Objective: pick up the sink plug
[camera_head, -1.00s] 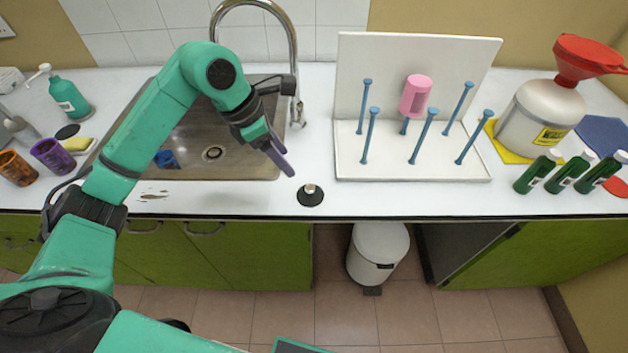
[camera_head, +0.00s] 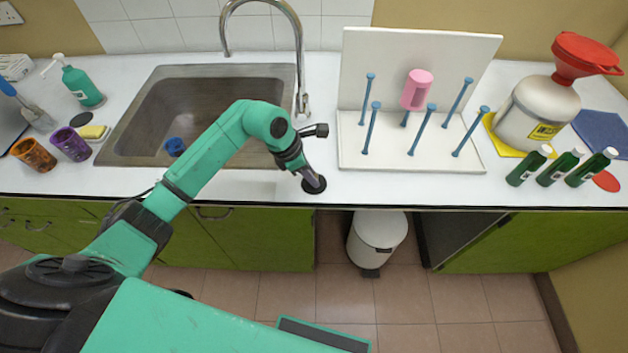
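The sink plug (camera_head: 320,188) is a flat black disc on the white counter, just right of the sink's near right corner. My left gripper (camera_head: 314,185) points down right over it, and its purple-grey fingers hide the light knob that stood on the plug. I cannot tell whether the fingers are closed on the knob. The plug still appears to lie on the counter. The steel sink (camera_head: 185,100) is partly covered by my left arm, which hides the drain. My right gripper is not in view.
A blue cup (camera_head: 175,146) lies in the sink. The tap (camera_head: 301,65) rises behind it. A white rack (camera_head: 410,155) with blue pegs and a pink cup (camera_head: 416,90) stands close right of the plug. A sponge (camera_head: 94,132) and another dark disc (camera_head: 80,120) lie left.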

